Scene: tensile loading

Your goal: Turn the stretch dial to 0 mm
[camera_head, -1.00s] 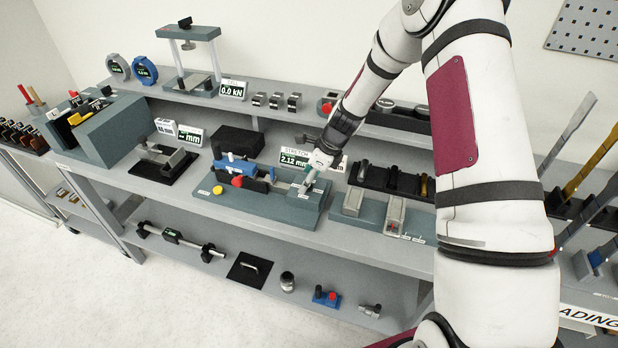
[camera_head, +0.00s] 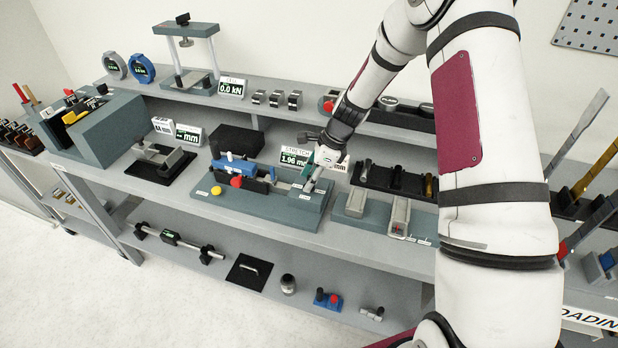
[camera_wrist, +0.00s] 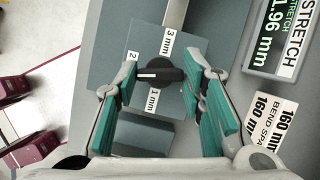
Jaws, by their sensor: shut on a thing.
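The stretch dial (camera_wrist: 160,74) is a black knob with a white pointer line on a grey plate in the wrist view. Labels 3 mm, 2 and 1 mm surround it, and the line points left, by the 2 label. My gripper (camera_wrist: 158,82) is shut on the dial, with its teal-padded fingers on either side. In the head view my gripper (camera_head: 314,178) is over the right end of the grey stretch rig (camera_head: 250,202) and hides the dial. The stretch display (camera_wrist: 272,42) reads 1.96 mm; it also shows in the head view (camera_head: 294,158).
A bend span label (camera_wrist: 268,122) lies beside the dial plate. The rig carries a blue part, a red knob (camera_head: 236,182) and a yellow button (camera_head: 216,190). A black rack (camera_head: 395,182) stands close on the right. A black block (camera_head: 236,140) stands behind.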

